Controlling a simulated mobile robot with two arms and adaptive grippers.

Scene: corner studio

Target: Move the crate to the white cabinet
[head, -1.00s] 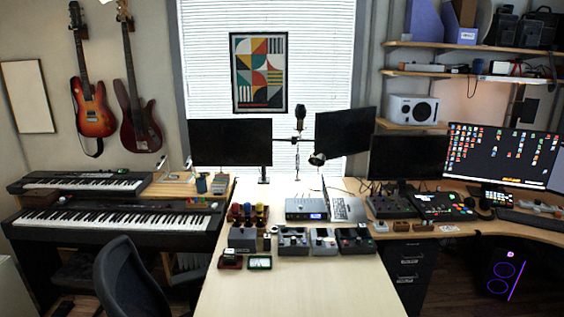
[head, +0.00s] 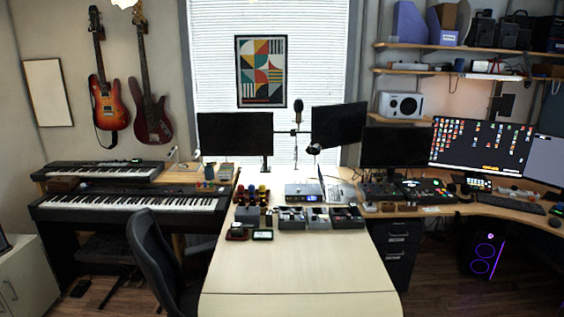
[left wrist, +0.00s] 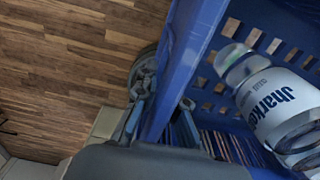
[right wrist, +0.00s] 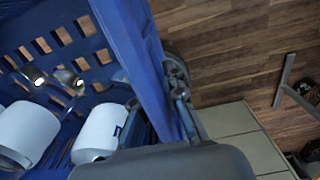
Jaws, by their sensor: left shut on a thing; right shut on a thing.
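A blue plastic crate with square holes fills much of the left wrist view (left wrist: 190,50) and also shows in the right wrist view (right wrist: 125,40). It holds white containers, one with the lettering "Jharken" (left wrist: 280,105), and white cylinders (right wrist: 98,130). My left gripper (left wrist: 150,112) is shut on one crate wall, and my right gripper (right wrist: 172,108) is shut on another. The crate is held above the floor. The head view shows neither the crate nor my grippers. A white cabinet (head: 28,282) with handles stands at the lower left of the head view, partly cut off.
A long pale table (head: 300,265) with several devices at its far end runs toward me. An office chair (head: 158,262) stands left of it, before the keyboards (head: 130,205). Wooden floor (head: 465,290) is open at the right.

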